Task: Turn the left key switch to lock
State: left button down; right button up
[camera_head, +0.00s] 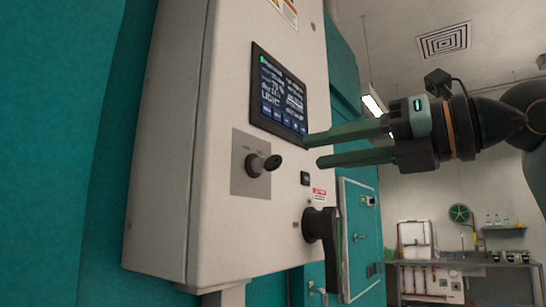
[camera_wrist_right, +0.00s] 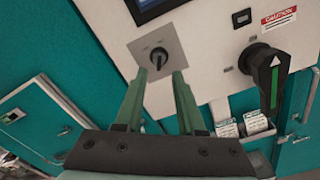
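The key switch (camera_head: 262,164) is a black key in a round lock on a grey square plate (camera_head: 250,184), on the white control cabinet's front. It also shows in the right wrist view (camera_wrist_right: 158,57), between and beyond the fingertips. My right gripper (camera_head: 312,151) comes in from the right with its two green fingers apart and empty. In the head view its fingertips are to the right of the key and do not appear to touch it. In the right wrist view the open fingers (camera_wrist_right: 161,76) point at the plate. My left gripper is not in view.
A screen (camera_head: 279,92) sits above the key switch. A large black rotary handle (camera_head: 325,238) projects from the cabinet below my right gripper; it also shows in the right wrist view (camera_wrist_right: 265,72). A bench (camera_head: 465,265) stands at the back right.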

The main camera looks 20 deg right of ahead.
aim_at(283, 158)
jog(key=p+x, duration=0.1)
jog(key=x, duration=0.7)
jog(key=shift+w+a, duration=0.3)
grip_shut()
